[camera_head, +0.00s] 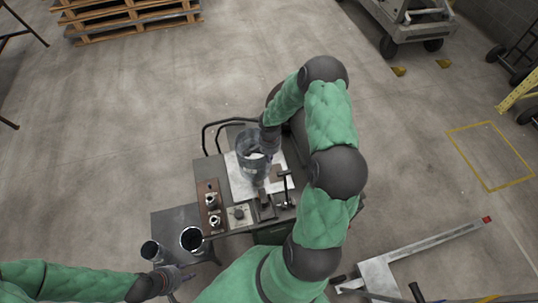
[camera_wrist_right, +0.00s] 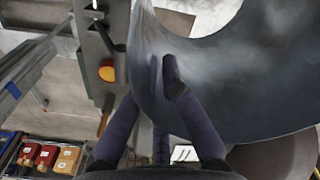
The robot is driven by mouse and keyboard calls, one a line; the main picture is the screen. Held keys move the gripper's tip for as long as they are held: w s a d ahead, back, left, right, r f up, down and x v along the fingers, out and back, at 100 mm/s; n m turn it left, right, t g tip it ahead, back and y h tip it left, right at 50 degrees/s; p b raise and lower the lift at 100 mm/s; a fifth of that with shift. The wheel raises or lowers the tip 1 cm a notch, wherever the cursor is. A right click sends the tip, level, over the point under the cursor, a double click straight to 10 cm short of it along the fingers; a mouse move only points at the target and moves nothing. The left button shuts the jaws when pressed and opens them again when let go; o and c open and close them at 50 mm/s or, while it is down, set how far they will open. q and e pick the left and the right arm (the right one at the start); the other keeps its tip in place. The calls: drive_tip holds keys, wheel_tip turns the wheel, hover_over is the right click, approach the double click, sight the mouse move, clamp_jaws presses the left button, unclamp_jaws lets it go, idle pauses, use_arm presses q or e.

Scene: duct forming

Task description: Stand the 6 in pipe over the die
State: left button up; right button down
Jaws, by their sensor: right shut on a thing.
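The grey metal pipe (camera_head: 247,150) is over the white sheet on the cart, its open top showing in the head view. My right gripper (camera_head: 268,146) is shut on the pipe's wall at its right side. In the right wrist view the fingers (camera_wrist_right: 165,72) lie against the curved grey pipe wall (camera_wrist_right: 215,85). I cannot make out the die for certain; the pipe and arm hide part of the cart top. Whether the pipe's lower end touches anything is unclear. My left gripper (camera_head: 177,277) is low at the left, beside the small bench; its fingers are too small to read.
Two more open pipes, a smaller one (camera_head: 152,251) and a wider one (camera_head: 193,240), stand on the low dark bench (camera_head: 172,218). Blocks and fittings (camera_head: 239,214) line the cart's near edge. The white sheet (camera_head: 237,185) has bare room left of the pipe.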

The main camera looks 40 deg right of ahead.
wheel_tip(320, 180, down, 8)
drive_tip(key=b, duration=0.8)
drive_tip(key=shift+b, duration=0.4)
drive_tip(key=shift+f+b, duration=0.35)
drive_tip(key=shift+b, duration=0.15)
idle(0.3)
drive_tip(key=c, duration=1.3)
unclamp_jaws()
drive_tip(key=shift+r, duration=0.1)
wheel_tip(320, 180, up, 12)
drive_tip(key=shift+s+f, duration=0.1)
drive_tip(key=shift+s, duration=0.1)
